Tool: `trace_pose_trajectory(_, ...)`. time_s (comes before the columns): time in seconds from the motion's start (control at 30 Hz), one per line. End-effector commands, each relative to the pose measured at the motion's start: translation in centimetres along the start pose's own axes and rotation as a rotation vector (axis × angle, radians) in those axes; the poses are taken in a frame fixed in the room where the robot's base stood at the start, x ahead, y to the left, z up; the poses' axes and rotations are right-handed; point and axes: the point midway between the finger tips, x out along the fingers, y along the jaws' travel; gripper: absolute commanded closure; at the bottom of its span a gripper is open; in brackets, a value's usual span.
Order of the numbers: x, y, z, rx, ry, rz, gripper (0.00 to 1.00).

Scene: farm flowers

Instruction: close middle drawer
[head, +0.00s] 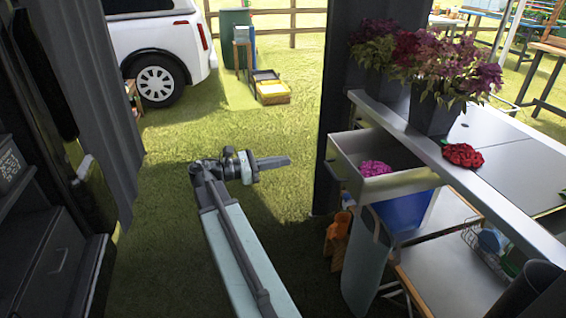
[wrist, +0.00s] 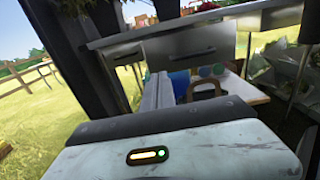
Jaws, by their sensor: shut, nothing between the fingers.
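An open drawer (head: 398,185) with pale metal walls sticks out under the counter at the right of the head view. A pink flower bunch (head: 375,169) lies inside it. In the wrist view, a grey drawer front with a handle (wrist: 180,50) shows under the counter; I cannot tell whether it is the open drawer. My gripper (head: 280,162) is shut and empty, pointing right over the grass. It is left of the drawer and apart from it.
The counter (head: 466,182) holds dark pots of purple flowers (head: 433,112) and a red bloom (head: 463,155). A grey-green bag (head: 366,262) hangs below the drawer. A dark post (head: 352,90) stands behind it. A dark cabinet (head: 40,255) is at left. The grass between is clear.

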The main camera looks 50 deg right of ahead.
Motion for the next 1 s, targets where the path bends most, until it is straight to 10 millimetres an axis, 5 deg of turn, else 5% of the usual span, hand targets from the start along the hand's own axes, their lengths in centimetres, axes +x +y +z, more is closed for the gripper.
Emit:
trace_pose_trajectory(0.4, 8.5, -0.1, -0.1, 0.001, 0.001, -0.003, 1.0)
trace_pose_trajectory(0.9, 11.2, 0.8, -0.1, 0.001, 0.001, -0.006, 1.0)
trace_pose_trajectory(1.0, 10.4, 0.2, -0.1, 0.001, 0.001, 0.0, 1.0)
